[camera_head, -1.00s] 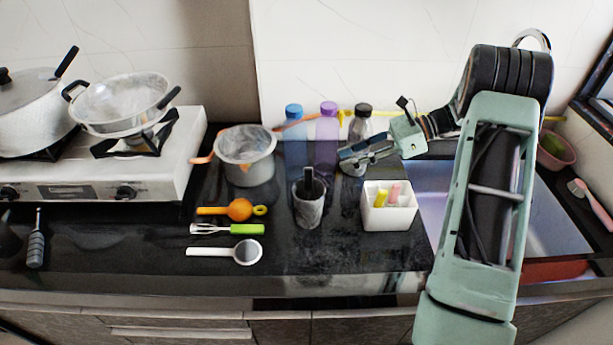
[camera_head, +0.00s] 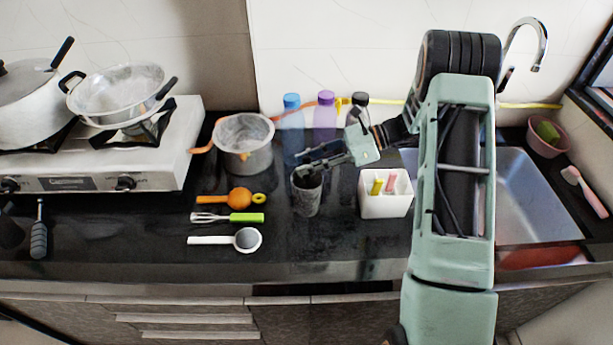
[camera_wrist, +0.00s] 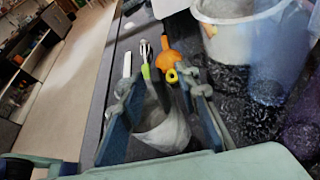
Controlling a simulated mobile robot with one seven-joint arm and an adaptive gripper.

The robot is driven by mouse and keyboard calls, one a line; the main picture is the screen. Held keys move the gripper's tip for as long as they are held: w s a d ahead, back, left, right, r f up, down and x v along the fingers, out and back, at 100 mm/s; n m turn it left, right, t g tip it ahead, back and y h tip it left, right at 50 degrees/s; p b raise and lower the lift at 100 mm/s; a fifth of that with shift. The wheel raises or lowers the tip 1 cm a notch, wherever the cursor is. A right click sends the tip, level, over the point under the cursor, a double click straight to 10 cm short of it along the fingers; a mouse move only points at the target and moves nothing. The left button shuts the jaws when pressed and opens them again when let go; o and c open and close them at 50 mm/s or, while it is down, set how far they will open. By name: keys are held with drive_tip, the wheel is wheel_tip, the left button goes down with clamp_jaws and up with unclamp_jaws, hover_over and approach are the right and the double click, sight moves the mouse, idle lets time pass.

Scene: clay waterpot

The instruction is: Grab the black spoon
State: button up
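A grey stone-patterned cup (camera_head: 306,198) stands on the black counter, and it also shows between my fingers in the wrist view (camera_wrist: 165,133). A dark upright handle (camera_wrist: 158,88), perhaps the black spoon's, rises from the cup in the wrist view. In the head view my gripper mostly hides it. My gripper (camera_head: 306,163) is at the cup's mouth, coming in from the right. In the wrist view its two fingers (camera_wrist: 158,84) are spread apart on either side of the handle, and I see no clear contact.
A white box (camera_head: 385,204) with sponges stands right of the cup. A pot (camera_head: 246,160) and several bottles (camera_head: 325,115) are behind. An orange spoon (camera_head: 228,198), green whisk (camera_head: 235,217) and white spoon (camera_head: 222,240) lie left. The front counter is clear.

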drive_tip(key=shift+a, duration=0.15)
drive_tip(key=shift+c, duration=0.5)
clamp_jaws()
drive_tip(key=shift+r, duration=0.1)
